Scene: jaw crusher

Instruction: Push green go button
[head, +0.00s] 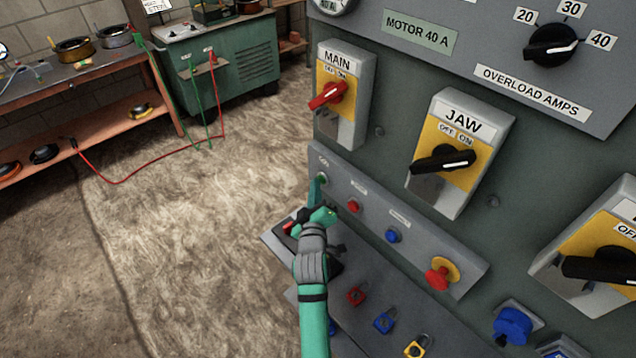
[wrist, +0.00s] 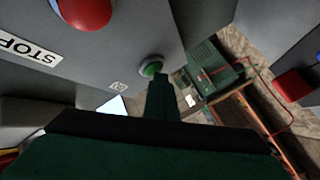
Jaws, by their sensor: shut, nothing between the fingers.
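The green go button (wrist: 152,66) shows in the wrist view as a round green cap in a light ring on the grey panel. In the head view, the button (head: 323,178) is at the panel's left end, partly covered by my gripper (head: 317,185). My gripper is shut and empty, with its fingers pointing at the panel. In the wrist view, the shut fingertips (wrist: 161,82) are just below and right of the button, very close to it. I cannot tell whether they touch it.
A red button (head: 353,206), a blue button (head: 392,236) and a red mushroom button (head: 438,276) run along the panel. A STOP label (wrist: 28,50) shows in the wrist view. Padlocks (head: 385,319) lie on the shelf below. The MAIN switch (head: 328,96) is above.

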